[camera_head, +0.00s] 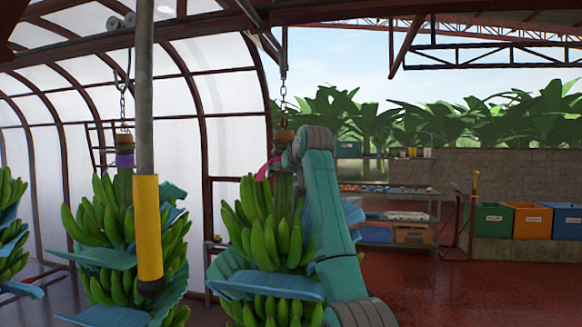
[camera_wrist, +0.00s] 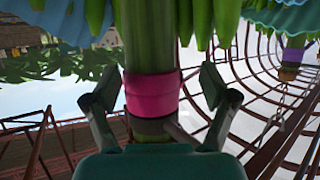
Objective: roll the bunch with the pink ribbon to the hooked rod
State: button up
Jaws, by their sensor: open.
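The bunch with the pink ribbon hangs by a chain in the middle of the head view; its green bananas (camera_head: 262,222) have blue sheets between them. Its pink ribbon (camera_head: 266,169) shows beside my arm, and wraps the stem in the wrist view (camera_wrist: 153,93). My gripper (camera_wrist: 158,95) is open, with one finger on each side of the stem at the ribbon; I cannot tell whether they touch it. In the head view my arm hides part of the bunch. A grey rod with a yellow sleeve (camera_head: 147,225) hangs to the left, nearer; its top is out of view, so no hook shows.
A shelf rack (camera_head: 415,190) and coloured bins (camera_head: 530,222) stand at the right. The red floor (camera_head: 470,290) there is clear.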

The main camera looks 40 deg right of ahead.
jog(key=v, duration=0.6)
jog(key=shift+s, duration=0.15)
dwell(0.3)
